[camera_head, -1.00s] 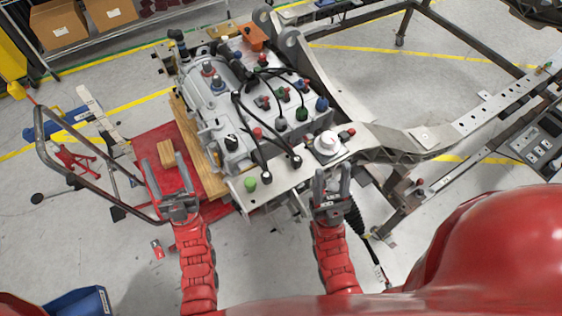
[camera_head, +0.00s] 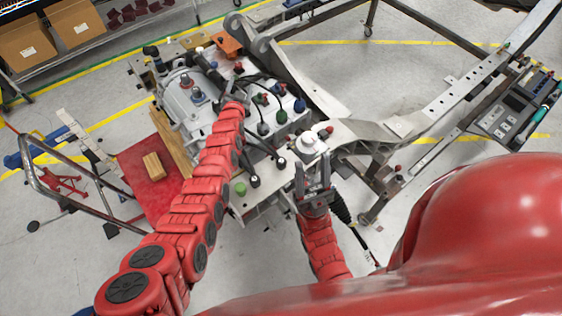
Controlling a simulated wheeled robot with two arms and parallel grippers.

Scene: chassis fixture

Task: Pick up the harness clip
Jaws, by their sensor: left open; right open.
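Several small coloured connectors and black cables sit on the grey casting (camera_head: 200,112) in the head view; I cannot tell which is the harness clip. Among them are a green one (camera_head: 281,117), a blue one (camera_head: 300,105) and a red one (camera_head: 239,67). My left arm reaches over the casting. My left gripper (camera_head: 237,90) is at its far end, over the cables, small and mostly hidden by the arm. My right gripper (camera_head: 313,168) is open and empty, fingers pointing away from me, just in front of the white round part (camera_head: 309,143) on the metal plate.
A red platform (camera_head: 150,205) with a wooden block (camera_head: 154,166) stands left of the casting. A metal chassis frame (camera_head: 400,125) extends to the right. A tubular handle (camera_head: 75,210) stands at the left. Cardboard boxes (camera_head: 25,45) sit on a shelf at top left.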

